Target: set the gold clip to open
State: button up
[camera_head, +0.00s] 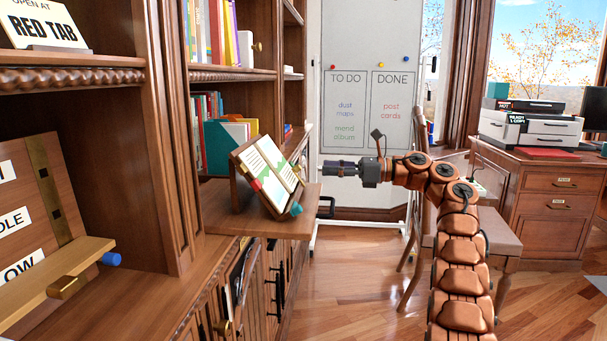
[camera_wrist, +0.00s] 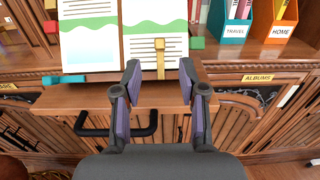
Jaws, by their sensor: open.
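The gold clip (camera_wrist: 160,56) is a small upright gold bar with a wider head, on the right page of an open book (camera_wrist: 90,40) in the wrist view. The book (camera_head: 268,170) leans on a wooden stand in the head view, where the clip is too small to make out surely. My gripper (camera_wrist: 160,78) is open and empty. In the wrist view its two fingers appear on either side of the clip's lower end, with no contact visible. In the head view my gripper (camera_head: 326,169) is just right of the book, pointing left at it.
The book stands on a pull-out wooden shelf (camera_head: 222,222) with a dark handle (camera_wrist: 118,130). Red (camera_wrist: 50,27), green (camera_wrist: 197,43) and teal (camera_wrist: 64,78) pieces sit around the book. Box files (camera_wrist: 273,18) stand behind.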

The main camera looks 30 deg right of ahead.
aim_at(303, 183)
jog(key=shift+b+x, duration=0.55)
jog(key=shift+x, duration=3.35)
grip_shut()
